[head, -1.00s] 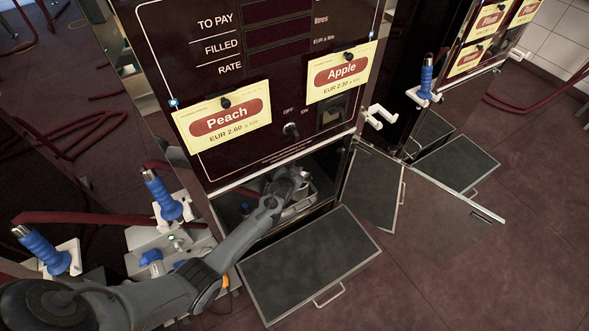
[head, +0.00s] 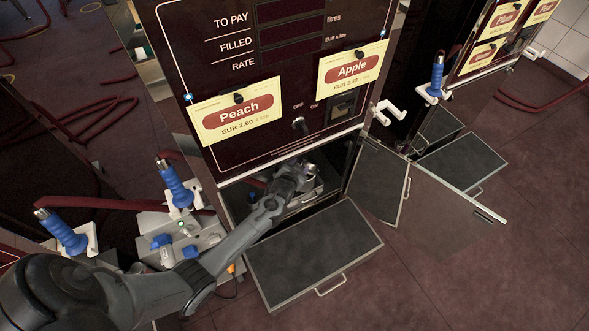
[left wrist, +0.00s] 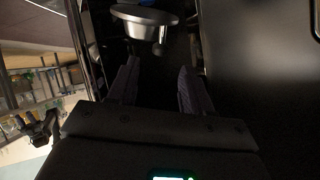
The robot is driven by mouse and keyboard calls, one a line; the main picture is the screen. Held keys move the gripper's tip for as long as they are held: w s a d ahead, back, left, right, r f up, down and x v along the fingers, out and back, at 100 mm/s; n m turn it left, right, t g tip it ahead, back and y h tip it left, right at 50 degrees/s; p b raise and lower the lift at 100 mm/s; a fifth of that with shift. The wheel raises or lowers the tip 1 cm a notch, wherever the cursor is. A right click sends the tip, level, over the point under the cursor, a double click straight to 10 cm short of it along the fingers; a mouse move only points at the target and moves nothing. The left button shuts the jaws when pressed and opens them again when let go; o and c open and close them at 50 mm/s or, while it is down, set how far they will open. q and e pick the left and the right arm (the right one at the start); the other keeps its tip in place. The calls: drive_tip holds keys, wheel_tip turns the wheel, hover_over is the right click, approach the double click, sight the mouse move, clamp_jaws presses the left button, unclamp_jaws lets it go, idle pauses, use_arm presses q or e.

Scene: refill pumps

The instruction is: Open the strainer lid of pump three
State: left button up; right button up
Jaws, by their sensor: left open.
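The pump with the Peach and Apple cards (head: 270,90) stands in the middle of the head view, its lower compartment open. My left arm reaches into that compartment, and my left gripper (head: 303,180) is by a shiny metal part that it partly hides. In the left wrist view the open left gripper (left wrist: 158,75) has nothing between its fingers. A round silver metal part (left wrist: 140,28), probably the strainer lid, lies just beyond the fingertips, with a short bright handle or latch (left wrist: 161,36) on its right. Whether anything touches is not clear. My right gripper is not in view.
A grey drawer-like panel (head: 315,255) sticks out below the compartment. An open door (head: 378,182) stands at its right. Blue-handled nozzles (head: 175,185) and a valve box (head: 185,238) are close to my arm on the left. Floor is free at the right.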

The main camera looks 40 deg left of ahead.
use_arm(q)
drive_tip(key=p+v, duration=0.2)
drive_tip(key=v, duration=0.4)
drive_tip(key=shift+f, duration=0.1)
